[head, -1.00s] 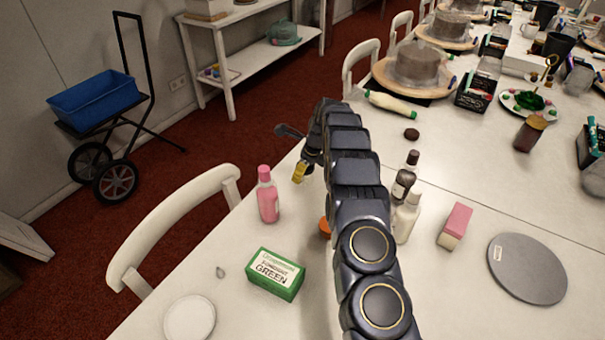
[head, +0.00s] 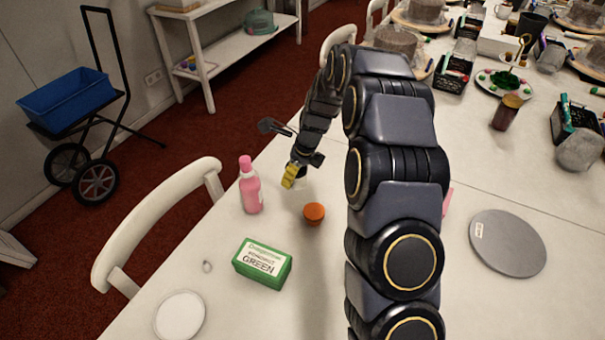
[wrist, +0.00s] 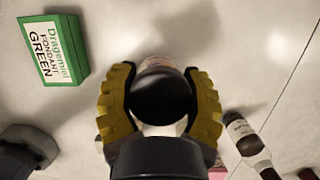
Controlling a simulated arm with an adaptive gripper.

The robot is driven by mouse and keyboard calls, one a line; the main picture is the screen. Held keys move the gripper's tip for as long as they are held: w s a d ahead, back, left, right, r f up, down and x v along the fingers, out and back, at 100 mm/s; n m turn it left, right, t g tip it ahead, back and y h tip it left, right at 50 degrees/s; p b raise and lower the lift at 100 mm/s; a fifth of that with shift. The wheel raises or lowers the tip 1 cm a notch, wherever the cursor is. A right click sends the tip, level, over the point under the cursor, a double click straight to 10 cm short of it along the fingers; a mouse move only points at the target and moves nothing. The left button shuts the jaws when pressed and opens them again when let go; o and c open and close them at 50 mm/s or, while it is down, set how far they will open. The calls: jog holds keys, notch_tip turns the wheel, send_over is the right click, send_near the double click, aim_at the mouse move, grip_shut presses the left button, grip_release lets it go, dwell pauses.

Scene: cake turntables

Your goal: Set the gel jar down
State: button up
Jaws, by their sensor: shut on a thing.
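My gripper (wrist: 160,105) is shut on the gel jar (wrist: 160,95), with a yellow pad on each side of it. The jar shows a dark round lid, and a pale part with some label print shows beyond it. In the head view my gripper (head: 291,176) is past the orange-topped pot, right of the pink bottle; the held jar is mostly hidden there. I cannot tell whether the jar's base touches the white table (head: 240,315).
A pink bottle (head: 251,188), an orange-topped pot (head: 314,213) and a green fondant box (head: 262,264) stand nearby. A dark bottle (wrist: 242,132) lies toward the lower right in the wrist view. A grey disc (head: 508,243) is at right. Bare table surrounds the pot.

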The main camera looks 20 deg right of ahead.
jog(key=s+d+m+t+h, duration=0.1)
jog(key=s+d+m+h, duration=0.1)
jog(key=s+d+m, duration=0.5)
send_over(328, 188)
jog(key=s, duration=0.1)
jog(key=shift+n, duration=0.3)
notch_tip(328, 188, down, 10)
jog(key=shift+r, duration=0.25)
jog(key=shift+d+f, duration=0.1)
jog(key=shift+f, duration=1.5)
jog(key=shift+f, duration=0.15)
jog(key=o, duration=1.2)
jog(key=shift+c, duration=0.2)
